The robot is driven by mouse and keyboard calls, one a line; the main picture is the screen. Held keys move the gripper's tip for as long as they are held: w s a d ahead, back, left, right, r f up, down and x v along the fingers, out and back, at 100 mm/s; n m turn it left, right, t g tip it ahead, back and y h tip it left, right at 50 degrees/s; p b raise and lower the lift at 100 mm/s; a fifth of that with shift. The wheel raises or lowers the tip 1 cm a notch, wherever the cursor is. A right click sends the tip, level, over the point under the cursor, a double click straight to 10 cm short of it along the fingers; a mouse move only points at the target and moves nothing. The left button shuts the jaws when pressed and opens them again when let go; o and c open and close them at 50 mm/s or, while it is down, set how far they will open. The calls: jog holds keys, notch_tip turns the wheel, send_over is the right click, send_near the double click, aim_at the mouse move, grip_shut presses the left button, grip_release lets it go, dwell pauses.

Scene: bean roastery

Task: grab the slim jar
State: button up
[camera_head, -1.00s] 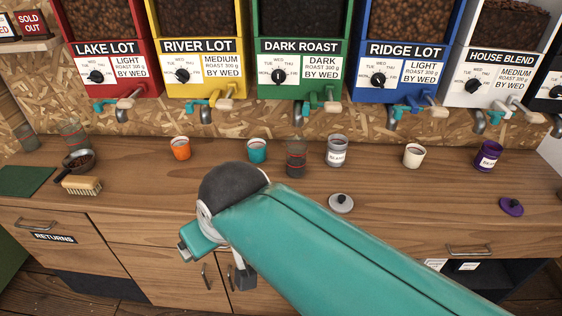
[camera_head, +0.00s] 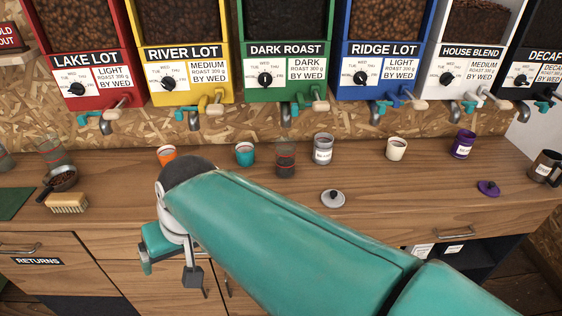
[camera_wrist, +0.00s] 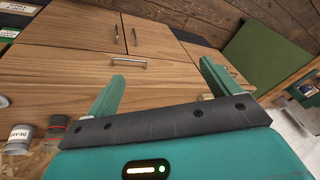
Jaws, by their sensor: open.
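Two lidless labelled jars stand upright on the wooden counter: a grey jar (camera_head: 323,150) right of centre and a purple jar (camera_head: 462,145) farther right. The purple one looks slightly narrower, but I cannot tell for certain which is the slim jar. A grey lid (camera_head: 332,198) and a purple lid (camera_head: 488,188) lie in front of them. My gripper is in front of the counter at left, partly hidden by my arm in the head view. In the wrist view my gripper (camera_wrist: 166,64) is open and empty, facing the cabinet fronts. A labelled jar (camera_wrist: 20,138) shows there at lower left.
Orange (camera_head: 166,155), teal (camera_head: 244,154) and cream (camera_head: 396,149) cups and a dark-filled glass (camera_head: 286,160) line the counter. A brush (camera_head: 67,203) and scoop (camera_head: 62,182) lie left, a dark mug (camera_head: 545,166) stands right. Dispenser spouts overhang the back.

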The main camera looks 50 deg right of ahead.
aim_at(293, 158)
jog(key=w+d+f+m+t+y, duration=0.3)
jog(key=w+d+m, duration=0.2)
jog(key=d+m, duration=0.35)
jog(key=w+d+f+m+t+y, duration=0.25)
jog(key=w+d+m+y, duration=0.2)
jog(key=d+m, duration=0.4)
jog(key=s+d+f+m+t+h, duration=0.2)
jog(key=s+d+m+h, duration=0.1)
jog(key=d, duration=0.6)
jog(key=s+d+f+m+t+h, duration=0.2)
jog(key=d+m+h, duration=0.3)
jog(key=d+m, duration=0.3)
jog(key=s+d+f+m+t+h, duration=0.3)
jog(key=d+m, duration=0.3)
jog(key=d, duration=0.5)
jog(key=shift+s+d+t+h, duration=0.3)
jog(key=shift+s+t+h, duration=0.15)
jog(key=shift+s+t, duration=0.2)
jog(key=w, duration=0.2)
jog(key=w+d, duration=0.1)
jog(key=w, duration=0.5)
jog(key=shift+w+d, duration=0.1)
jog(key=shift+d, duration=0.2)
jog(key=shift+w+d+r, duration=0.1)
jog(key=shift+w+d, duration=0.1)
jog(key=shift+w, duration=1.15)
jog(key=shift+w+d+r, duration=0.1)
jog(key=shift+w+d, duration=0.1)
jog(key=shift+w, duration=1.1)
jog(key=c, duration=1.3)
